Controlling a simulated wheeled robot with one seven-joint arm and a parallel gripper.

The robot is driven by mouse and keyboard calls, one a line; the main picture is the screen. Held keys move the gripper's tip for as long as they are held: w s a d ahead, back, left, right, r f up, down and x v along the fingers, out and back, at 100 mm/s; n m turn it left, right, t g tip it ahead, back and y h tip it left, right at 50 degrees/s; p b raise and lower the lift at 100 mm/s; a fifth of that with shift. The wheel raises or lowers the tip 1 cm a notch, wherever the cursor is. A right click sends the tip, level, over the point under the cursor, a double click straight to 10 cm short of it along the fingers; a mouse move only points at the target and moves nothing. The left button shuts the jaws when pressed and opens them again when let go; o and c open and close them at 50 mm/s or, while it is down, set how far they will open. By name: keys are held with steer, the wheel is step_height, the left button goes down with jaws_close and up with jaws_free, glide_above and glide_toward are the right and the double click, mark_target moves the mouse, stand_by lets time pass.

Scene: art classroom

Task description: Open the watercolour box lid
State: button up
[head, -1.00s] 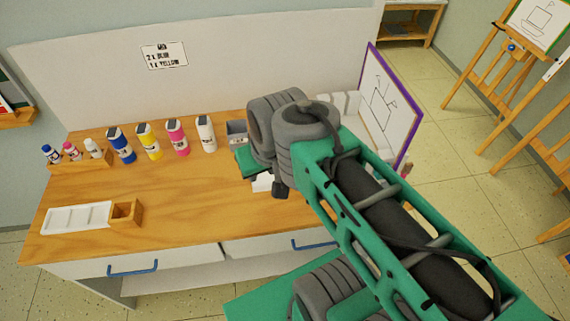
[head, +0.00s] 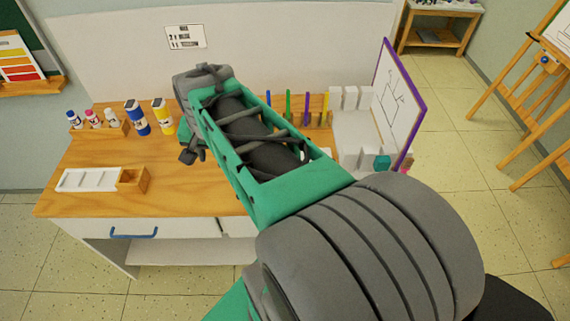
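No box that I can clearly tell as the watercolour box, and no lid, shows in the head view; my arm covers the middle of the table. A low white tray with several sections (head: 88,180) lies at the table's front left, against a small open wooden box (head: 132,179). My arm reaches over the table. A dark grey piece at its far end (head: 188,155), perhaps part of my gripper, shows above the wood behind these. The fingers cannot be made out, so I cannot tell whether they are open or shut.
Small bottles in a wooden rack (head: 96,124), a blue bottle (head: 137,118) and a yellow bottle (head: 162,115) stand at the back left. Several coloured upright sticks (head: 306,108) stand behind my arm. White blocks and a purple-framed board (head: 400,105) are at the right.

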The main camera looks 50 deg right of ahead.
steer(key=s+d+f+m+g+b, duration=0.1)
steer(key=s+d+f+m, duration=0.25)
steer(key=d+m, duration=0.35)
steer(key=s+d+f+m, duration=0.2)
steer(key=d+f+m, duration=0.25)
steer(key=d, duration=0.35)
steer(key=s+d+f+m+g+b, duration=0.1)
steer(key=s+d+f+m, duration=0.25)
steer(key=d+m, duration=0.35)
steer(key=shift+n, duration=0.75)
steer(key=f, duration=0.2)
steer(key=w+d+f, duration=0.1)
steer(key=f, duration=0.1)
steer(key=w+f+p, duration=0.1)
steer(key=f, duration=0.2)
steer(key=shift+d, duration=0.25)
steer(key=shift+f, duration=0.35)
steer(key=shift+c, duration=0.2)
jaws_close()
